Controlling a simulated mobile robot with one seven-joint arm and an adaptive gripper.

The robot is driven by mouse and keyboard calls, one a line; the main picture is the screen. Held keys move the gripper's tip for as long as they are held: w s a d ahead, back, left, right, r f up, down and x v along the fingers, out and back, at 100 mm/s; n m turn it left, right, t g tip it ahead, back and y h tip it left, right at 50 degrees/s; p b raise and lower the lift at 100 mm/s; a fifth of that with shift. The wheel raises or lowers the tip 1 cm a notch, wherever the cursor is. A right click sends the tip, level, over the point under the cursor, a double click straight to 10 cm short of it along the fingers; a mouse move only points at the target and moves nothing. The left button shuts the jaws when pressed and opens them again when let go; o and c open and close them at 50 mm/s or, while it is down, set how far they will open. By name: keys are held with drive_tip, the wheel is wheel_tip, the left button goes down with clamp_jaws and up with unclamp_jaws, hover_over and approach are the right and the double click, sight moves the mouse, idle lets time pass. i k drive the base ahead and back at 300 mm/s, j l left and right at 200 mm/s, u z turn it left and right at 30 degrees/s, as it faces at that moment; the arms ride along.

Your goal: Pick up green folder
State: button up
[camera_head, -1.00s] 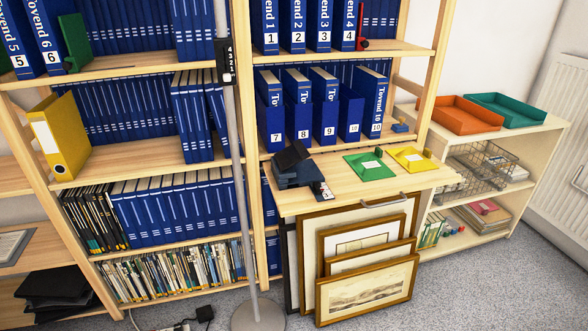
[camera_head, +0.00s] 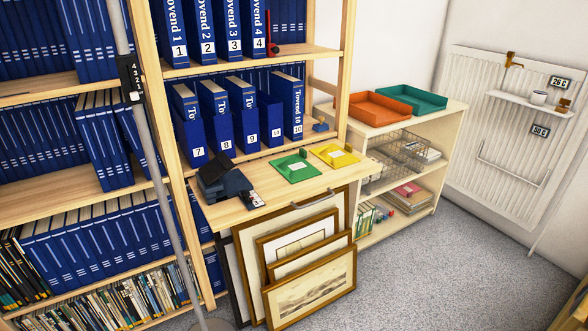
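The green folder (camera_head: 296,167) lies flat on the pull-out wooden shelf (camera_head: 240,210), with a pale label on it. It is just left of a yellow folder (camera_head: 335,155) of the same kind, and right of a dark desk device (camera_head: 222,182). Nothing covers it. My gripper is not in view.
Blue numbered binders (camera_head: 250,113) stand behind the pull-out shelf. Framed prints (camera_head: 310,285) lean below it. A metal pole (camera_head: 150,140) stands at left. A low shelf with an orange tray (camera_head: 374,106) and a teal tray (camera_head: 412,98) is at right. The carpet (camera_head: 440,270) at right is clear.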

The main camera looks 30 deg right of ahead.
sight(295, 168)
drive_tip(key=i+l+z, duration=0.85)
drive_tip(key=i, duration=0.45)
drive_tip(key=i+z, duration=0.2)
drive_tip(key=i, duration=0.45)
